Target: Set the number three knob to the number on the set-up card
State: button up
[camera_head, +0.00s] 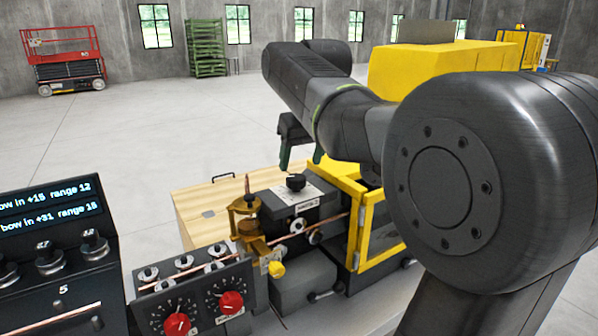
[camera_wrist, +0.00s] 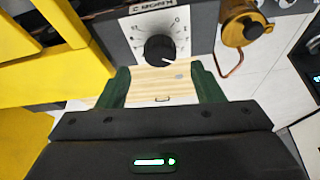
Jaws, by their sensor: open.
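A black knob (camera_wrist: 160,49) with a white pointer line and a numbered dial is ahead of my gripper in the wrist view. Its label reads upside down as KNOB with a digit that I cannot read surely. The same black knob (camera_head: 296,182) sits on top of the machine in the head view. My gripper (camera_wrist: 162,88) is open and empty, its green fingers apart, short of the knob. In the head view my gripper (camera_head: 301,155) hangs above the machine near the knob. Two red knobs (camera_head: 177,324) (camera_head: 231,302) sit on a dark panel. I cannot identify a set-up card.
A display (camera_head: 52,205) at the left shows "bow in +15 range 12" and "bow in +31 range 15". A brass fixture (camera_head: 245,215) stands beside the knob. A yellow-framed guard (camera_head: 365,215) is right of it. A copper tube (camera_head: 335,221) crosses the machine.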

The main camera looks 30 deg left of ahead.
aim_at(297, 177)
jog(key=x, duration=0.5)
jog(key=shift+a+f, duration=0.1)
jog(key=c, duration=1)
